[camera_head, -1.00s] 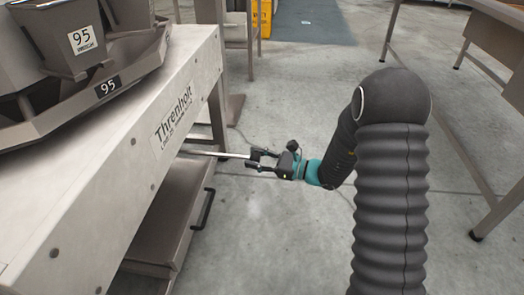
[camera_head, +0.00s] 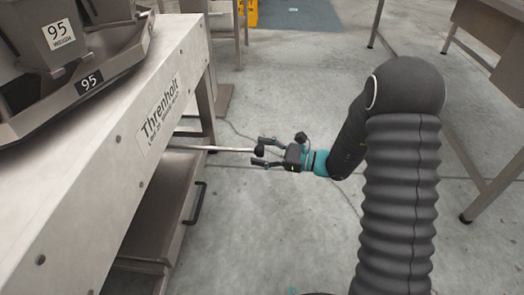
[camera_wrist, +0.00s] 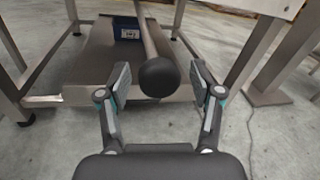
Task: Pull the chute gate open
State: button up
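The chute gate's pull rod (camera_head: 205,148) is a thin pale metal rod that sticks out sideways from under the machine's front panel. It ends in a round black knob (camera_wrist: 158,77). My gripper (camera_head: 262,151) is at the knob end of the rod. In the wrist view my gripper (camera_wrist: 160,88) is open, one finger on each side of the knob, with a gap on both sides. The rod runs away from the knob toward the machine. The gate plate itself is hidden under the machine.
The machine's side panel (camera_head: 100,180) fills the left, with weigh buckets above. A lower metal tray with a dark handle (camera_head: 197,203) is below the rod. A blue box (camera_wrist: 127,28) is farther back. A metal table (camera_head: 490,45) stands at right. Floor between is clear.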

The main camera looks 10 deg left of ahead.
jog(key=s+d, duration=0.1)
jog(key=d, duration=1)
jog(key=shift+s+d, duration=0.4)
jog(key=s+f+n+g+h, duration=0.3)
jog(key=s+f, duration=0.2)
jog(key=f, duration=0.1)
jog(key=s+d+r+n+g+h+p, duration=0.1)
jog(key=s+d+r+n+g+h, duration=0.25)
jog(key=s+n+h, duration=0.4)
jog(key=s+d+r+n+t+h+p, duration=0.3)
jog(key=s+r, duration=0.3)
jog(key=r, duration=0.6)
jog(key=s+d+r+n+t+h+p, duration=0.3)
jog(key=s+d+r+n+t+h, duration=0.1)
jog(key=r, duration=0.8)
jog(key=shift+s+d+r+t, duration=0.15)
jog(key=shift+s+d+t, duration=0.65)
jog(key=shift+t, duration=0.45)
